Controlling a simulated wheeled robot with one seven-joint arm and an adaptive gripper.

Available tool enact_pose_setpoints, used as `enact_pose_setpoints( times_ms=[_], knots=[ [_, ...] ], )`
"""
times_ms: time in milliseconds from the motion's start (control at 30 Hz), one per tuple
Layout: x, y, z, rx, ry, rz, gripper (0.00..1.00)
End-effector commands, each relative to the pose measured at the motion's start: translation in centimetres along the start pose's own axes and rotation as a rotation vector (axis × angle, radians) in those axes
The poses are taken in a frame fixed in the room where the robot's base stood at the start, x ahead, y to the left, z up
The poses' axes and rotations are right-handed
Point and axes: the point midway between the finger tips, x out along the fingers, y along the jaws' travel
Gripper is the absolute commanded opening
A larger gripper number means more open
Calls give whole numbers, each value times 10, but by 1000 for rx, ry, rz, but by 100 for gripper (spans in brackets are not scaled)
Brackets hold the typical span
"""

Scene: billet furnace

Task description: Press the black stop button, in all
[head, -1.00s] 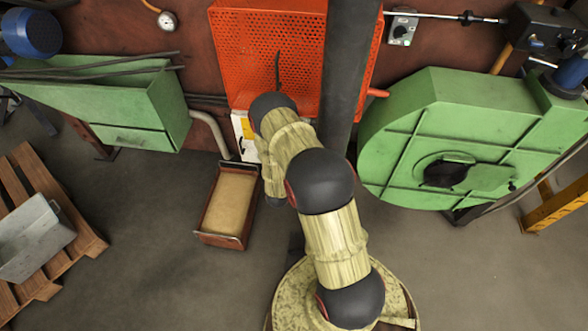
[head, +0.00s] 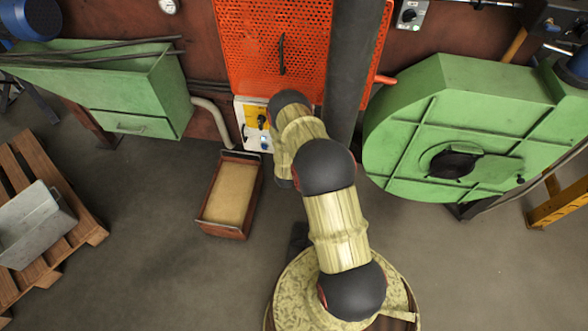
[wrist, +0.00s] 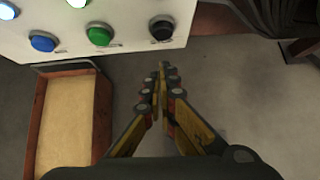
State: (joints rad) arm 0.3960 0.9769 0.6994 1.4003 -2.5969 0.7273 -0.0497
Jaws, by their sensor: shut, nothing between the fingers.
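The black stop button (wrist: 161,29) sits near the lower right corner of the white control panel (wrist: 125,20) in the wrist view. A green button (wrist: 99,35) and a blue button (wrist: 43,41) stand to its left. My gripper (wrist: 162,72) is shut and empty, its fingertips just below the black button in the picture; the depth gap is hard to judge. In the head view the panel (head: 252,136) shows partly beside my arm, under the orange mesh guard. The black button and my gripper are hidden there.
A rusty box of sand-coloured material (head: 231,194) stands on the floor left of my arm. A green trough (head: 125,95) is at left and a green round housing (head: 470,130) at right. A dark vertical column (head: 352,70) rises near my arm.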

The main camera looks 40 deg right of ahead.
Motion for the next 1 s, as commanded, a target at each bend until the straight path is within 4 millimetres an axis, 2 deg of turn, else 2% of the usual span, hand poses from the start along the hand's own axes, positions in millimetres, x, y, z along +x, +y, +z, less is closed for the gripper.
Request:
enact_pose_setpoints(
  times_ms=[100,300,700,1000],
  knots=[
    [13,0,16,4,-5,0,0],
    [22,1,27,2,-3,1,0],
    [24,0,29,2,-2,1,0],
    [38,1,41,2,-3,1,0]
  ],
)
